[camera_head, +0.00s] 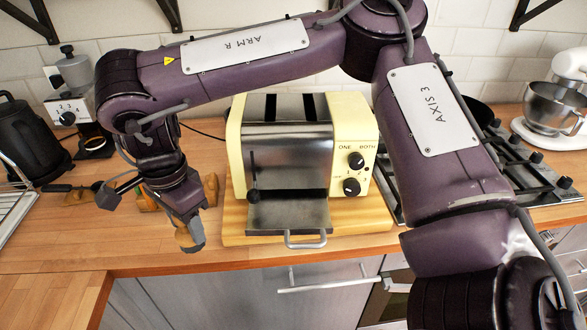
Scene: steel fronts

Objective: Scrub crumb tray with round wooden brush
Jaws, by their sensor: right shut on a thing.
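The crumb tray (289,215) is a grey metal tray that sticks out from the low front of the cream and steel toaster (235,150), with a looped handle (305,243) at its front edge. My right gripper (187,222) is shut on a small wooden thing with a grey lower part, which looks like the round wooden brush (184,238). It is held left of the tray, apart from it, near the counter's front edge. The fingers and arm hide part of the brush. My left gripper is not in view.
The toaster stands on a wooden board (375,217). Wooden pieces (147,200) lie behind my right gripper. A black kettle (30,145) and a coffee grinder (72,100) stand left; a gas hob (520,170) and a mixer (550,110) are right. Counter (60,232) at front left is clear.

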